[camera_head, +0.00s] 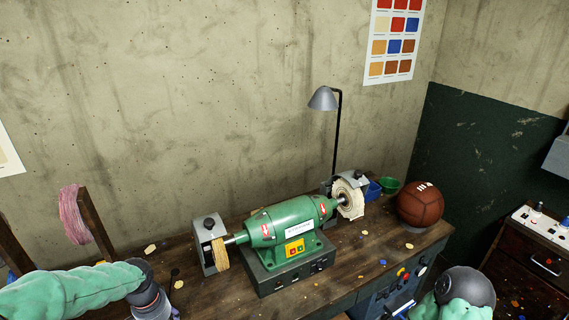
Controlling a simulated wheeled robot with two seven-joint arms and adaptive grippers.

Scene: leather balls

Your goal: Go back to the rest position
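My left arm comes in from the lower left in a green sleeve. Its dark wrist is at the bottom edge, in front of the workbench (190,262), and its gripper fingers are out of the frame. Part of my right arm, green with a dark round joint, shows at the lower right. Its gripper does not show. A brown leather ball (420,206) with white lacing sits at the right end of the bench, apart from both arms.
A green bench grinder (290,229) with buffing wheels fills the middle of the bench. A lamp (324,99) stands behind it. A blue bin (372,190) and a green bowl (389,186) are beside the ball. A pink roll (74,215) hangs at left. A drawer cabinet (528,267) stands at right.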

